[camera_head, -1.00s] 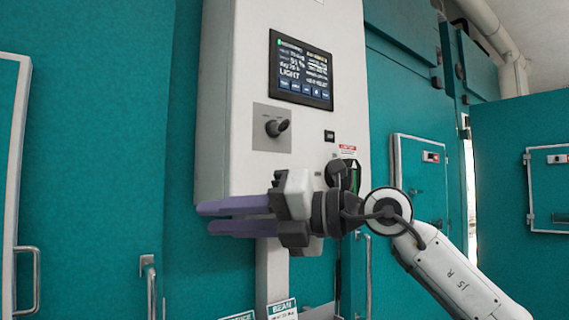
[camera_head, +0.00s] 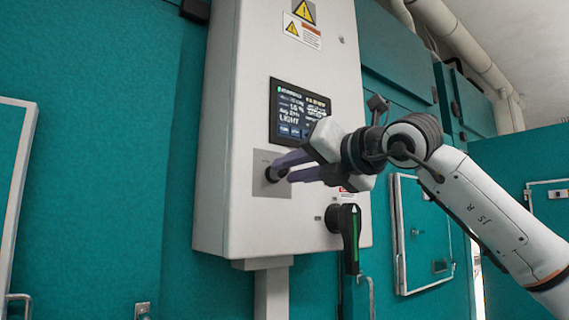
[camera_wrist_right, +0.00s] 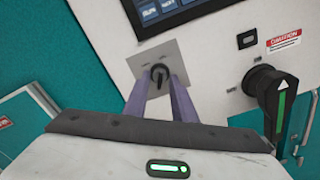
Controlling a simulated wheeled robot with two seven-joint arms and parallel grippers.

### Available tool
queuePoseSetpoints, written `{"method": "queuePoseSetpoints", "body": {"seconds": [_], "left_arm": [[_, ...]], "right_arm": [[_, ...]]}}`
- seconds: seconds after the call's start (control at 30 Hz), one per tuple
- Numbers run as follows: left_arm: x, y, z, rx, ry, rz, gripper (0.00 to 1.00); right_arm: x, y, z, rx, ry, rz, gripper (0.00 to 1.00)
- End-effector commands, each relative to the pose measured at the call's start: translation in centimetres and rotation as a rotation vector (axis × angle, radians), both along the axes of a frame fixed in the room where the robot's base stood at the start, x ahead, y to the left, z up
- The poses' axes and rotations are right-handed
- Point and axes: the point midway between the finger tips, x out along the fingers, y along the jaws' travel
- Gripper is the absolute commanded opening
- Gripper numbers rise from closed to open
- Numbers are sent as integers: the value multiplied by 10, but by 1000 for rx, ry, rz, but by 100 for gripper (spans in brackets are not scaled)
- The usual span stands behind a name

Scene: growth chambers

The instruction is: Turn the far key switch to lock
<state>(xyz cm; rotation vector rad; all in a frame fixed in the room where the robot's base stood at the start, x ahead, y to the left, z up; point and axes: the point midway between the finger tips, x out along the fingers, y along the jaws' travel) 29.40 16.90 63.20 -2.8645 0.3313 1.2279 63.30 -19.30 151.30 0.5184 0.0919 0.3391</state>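The key switch (camera_wrist_right: 159,74) is a small dark round knob on a square grey plate (camera_head: 263,184) on the front of a white control box. In the head view it is mostly hidden by my right gripper (camera_head: 278,175). The two purple fingers reach the plate from the right. In the right wrist view my right gripper (camera_wrist_right: 160,84) is open, with one finger on each side of the knob. A narrow gap seems to show beside the knob; I cannot tell whether a finger touches it. My left gripper is not in view.
The white control box (camera_head: 225,120) has a lit display (camera_head: 288,100) just above the plate. A large black rotary handle with a green stripe (camera_head: 349,235) sticks out at lower right, below my right arm. Teal chamber walls (camera_head: 110,150) surround the box.

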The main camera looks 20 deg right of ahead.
Motion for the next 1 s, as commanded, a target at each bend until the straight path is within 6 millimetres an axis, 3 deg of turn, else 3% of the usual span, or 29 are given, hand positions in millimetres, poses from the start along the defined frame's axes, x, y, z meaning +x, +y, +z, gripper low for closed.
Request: {"method": "queuePoseSetpoints", "body": {"seconds": [0.2, 0.5, 0.67, 1.0], "left_arm": [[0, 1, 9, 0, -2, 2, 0], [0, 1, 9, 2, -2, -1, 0], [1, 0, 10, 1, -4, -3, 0], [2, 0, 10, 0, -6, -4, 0]], "right_arm": [[20, 7, 1, 0, 1, 1, 24], [23, 8, -1, 0, 0, 1, 24], [23, 8, -1, 0, 0, 1, 0], [22, 8, -1, -36, -13, 1, 0]]}}
